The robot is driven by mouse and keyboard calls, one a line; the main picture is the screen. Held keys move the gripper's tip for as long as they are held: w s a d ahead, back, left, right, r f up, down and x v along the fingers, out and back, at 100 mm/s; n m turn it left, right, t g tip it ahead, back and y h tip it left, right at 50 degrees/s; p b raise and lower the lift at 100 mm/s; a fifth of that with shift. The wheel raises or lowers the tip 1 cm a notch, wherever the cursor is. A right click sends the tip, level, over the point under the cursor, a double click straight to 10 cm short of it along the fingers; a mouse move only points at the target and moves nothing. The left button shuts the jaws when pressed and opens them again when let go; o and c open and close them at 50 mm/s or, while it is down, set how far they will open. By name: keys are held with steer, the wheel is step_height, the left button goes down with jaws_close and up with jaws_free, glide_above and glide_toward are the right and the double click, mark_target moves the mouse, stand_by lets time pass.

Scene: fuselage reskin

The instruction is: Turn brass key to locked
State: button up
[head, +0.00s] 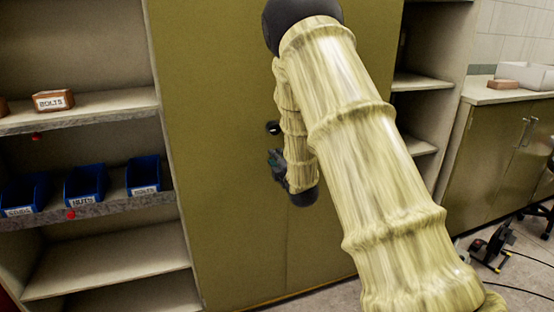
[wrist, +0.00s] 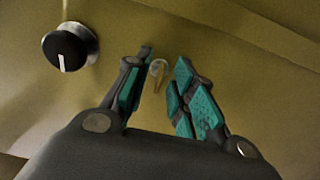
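The brass key (wrist: 158,72) shows in the wrist view as a small, pale, curved piece at the olive cabinet face. My gripper (wrist: 165,58) is open, with its teal-padded fingers on either side of the key. A gap shows between the key and the right finger; whether the left finger touches it I cannot tell. In the head view my gripper (head: 276,164) is close to the cabinet door (head: 215,130), partly covered by my arm, and the key cannot be made out. The lock position of the key is not readable.
A round black knob (wrist: 65,50) with a white mark sits left of my gripper on the cabinet face. Left shelves hold blue bins (head: 85,184) and a bolts box (head: 53,100). A counter (head: 500,92) stands at right. Some floor shows at lower right.

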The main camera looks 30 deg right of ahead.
jaws_close()
steer(key=shift+m, duration=0.4)
steer(key=m, duration=1.6)
steer(key=shift+m, duration=0.7)
